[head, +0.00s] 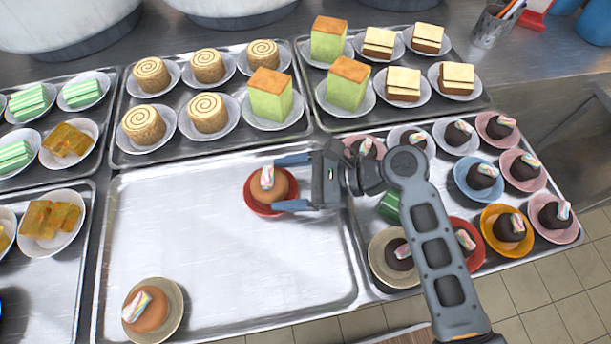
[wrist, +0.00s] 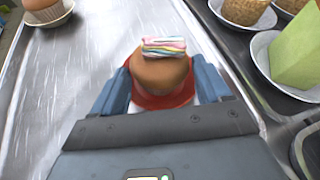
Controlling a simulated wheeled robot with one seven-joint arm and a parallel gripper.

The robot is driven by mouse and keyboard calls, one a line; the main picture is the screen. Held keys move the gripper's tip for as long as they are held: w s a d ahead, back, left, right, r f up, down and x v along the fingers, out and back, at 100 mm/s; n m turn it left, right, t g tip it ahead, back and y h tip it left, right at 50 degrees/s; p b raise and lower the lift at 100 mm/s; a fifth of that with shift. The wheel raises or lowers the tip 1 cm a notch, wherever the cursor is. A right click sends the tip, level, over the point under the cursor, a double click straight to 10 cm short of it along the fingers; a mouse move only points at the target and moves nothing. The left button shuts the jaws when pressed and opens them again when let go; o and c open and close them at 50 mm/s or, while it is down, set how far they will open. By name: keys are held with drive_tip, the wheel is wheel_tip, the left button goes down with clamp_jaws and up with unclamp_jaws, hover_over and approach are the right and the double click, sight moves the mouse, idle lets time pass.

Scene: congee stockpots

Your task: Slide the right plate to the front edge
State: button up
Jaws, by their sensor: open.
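The right plate (head: 262,209) is a small red plate bearing a brown cake with a striped marshmallow (head: 267,180), at the back right of a mostly empty metal tray (head: 230,250). My gripper (head: 291,183) reaches in from the right, its blue fingers open on either side of the cake. In the wrist view the red plate (wrist: 165,101) lies between the fingertips (wrist: 168,90); contact cannot be told. A second, beige plate (head: 175,318) with a similar brown cake (head: 146,308) stands at the tray's front left.
The tray's middle and front right are bare. A back tray (head: 115,152) holds swirl cakes and green cakes. A right tray (head: 480,268) of dark cakes on coloured plates lies under my arm. Left trays hold green and yellow sweets. Stockpots (head: 60,25) stand behind.

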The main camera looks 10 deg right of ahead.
drive_tip(key=shift+w+a+f, duration=0.15)
drive_tip(key=shift+a, duration=0.2)
